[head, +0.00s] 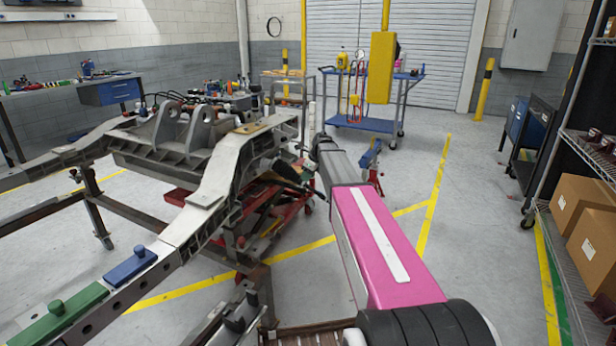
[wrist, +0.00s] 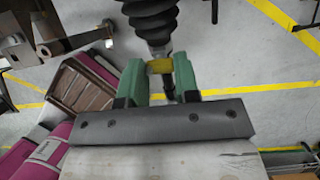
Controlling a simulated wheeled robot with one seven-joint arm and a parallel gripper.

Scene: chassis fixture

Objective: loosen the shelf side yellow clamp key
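In the wrist view, my gripper (wrist: 160,70) has two green fingers, one on each side of a small yellow clamp key (wrist: 160,66). The fingers appear to touch it on both sides. The key sits on a metal rod just below a black ribbed rubber boot (wrist: 150,18). In the head view my pink arm reaches forward to the right side of the grey chassis frame (head: 215,180). The key and my fingertips cannot be made out there.
A blue clamp block (head: 131,264) and a green one (head: 65,313) sit on the near rail. A blue cart (head: 365,122) stands behind my arm. A shelf with cardboard boxes (head: 585,203) is at the right. The floor between arm and shelf is clear.

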